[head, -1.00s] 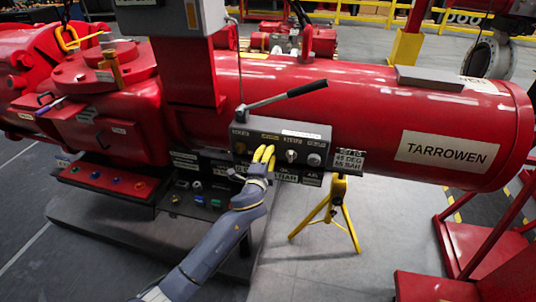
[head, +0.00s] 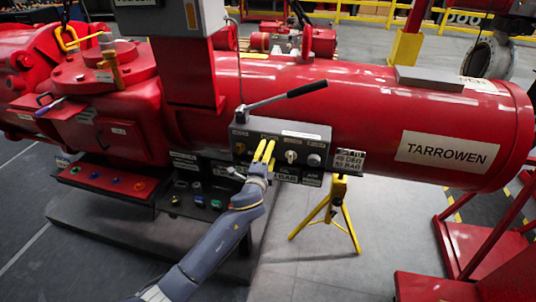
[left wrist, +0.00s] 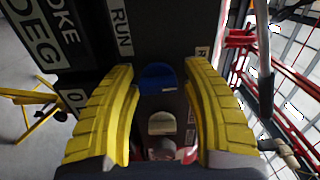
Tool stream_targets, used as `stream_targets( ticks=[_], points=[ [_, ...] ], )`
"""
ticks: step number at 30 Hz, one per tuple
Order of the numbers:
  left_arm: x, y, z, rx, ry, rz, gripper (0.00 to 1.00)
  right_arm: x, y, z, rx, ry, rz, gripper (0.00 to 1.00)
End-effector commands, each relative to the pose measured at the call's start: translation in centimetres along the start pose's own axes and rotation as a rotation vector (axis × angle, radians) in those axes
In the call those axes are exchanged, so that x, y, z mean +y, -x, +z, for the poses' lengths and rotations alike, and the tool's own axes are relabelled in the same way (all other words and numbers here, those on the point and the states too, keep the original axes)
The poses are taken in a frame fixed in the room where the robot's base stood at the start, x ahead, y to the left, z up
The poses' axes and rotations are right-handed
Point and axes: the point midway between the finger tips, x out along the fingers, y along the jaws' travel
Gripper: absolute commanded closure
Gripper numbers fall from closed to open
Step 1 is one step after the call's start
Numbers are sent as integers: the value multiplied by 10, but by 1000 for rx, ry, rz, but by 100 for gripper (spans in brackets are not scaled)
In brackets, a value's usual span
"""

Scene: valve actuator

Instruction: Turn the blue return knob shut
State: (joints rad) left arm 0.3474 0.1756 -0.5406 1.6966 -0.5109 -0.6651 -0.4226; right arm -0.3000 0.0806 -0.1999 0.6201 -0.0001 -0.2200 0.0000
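The blue knob (left wrist: 157,77) shows in the left wrist view on the dark face of the control box, between my left gripper's two yellow fingers. There are gaps between the knob and each finger. My left gripper (left wrist: 160,72) is open, with its fingertips on either side of the knob. In the head view the left gripper (head: 264,149) is at the front of the grey control box (head: 285,131), and its fingers hide the blue knob there. My right gripper is in neither view.
Pale knobs (head: 291,156) sit to the right of my fingers, and a lever with a black handle (head: 307,88) rises above the box. Below left is a row of coloured buttons (head: 117,181). A yellow stand (head: 335,212) is to the right.

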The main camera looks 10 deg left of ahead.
Motion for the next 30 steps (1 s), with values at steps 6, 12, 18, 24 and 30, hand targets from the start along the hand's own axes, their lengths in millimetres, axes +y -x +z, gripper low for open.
stream_targets(
  ticks=[6, 12, 18, 24, 30],
  points=[
    [1, 1, -1, 1, 0, 2, 40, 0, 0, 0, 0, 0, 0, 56],
    [2, 4, -1, 2, 1, 3, 40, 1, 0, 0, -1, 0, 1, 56],
    [3, 28, -1, 2, 0, 3, 40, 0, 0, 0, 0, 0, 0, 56],
    [2, 64, -1, 2, 2, 3, 40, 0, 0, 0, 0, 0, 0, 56],
    [2, 94, -1, 2, 1, 3, 40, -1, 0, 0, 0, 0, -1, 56]
  ],
)
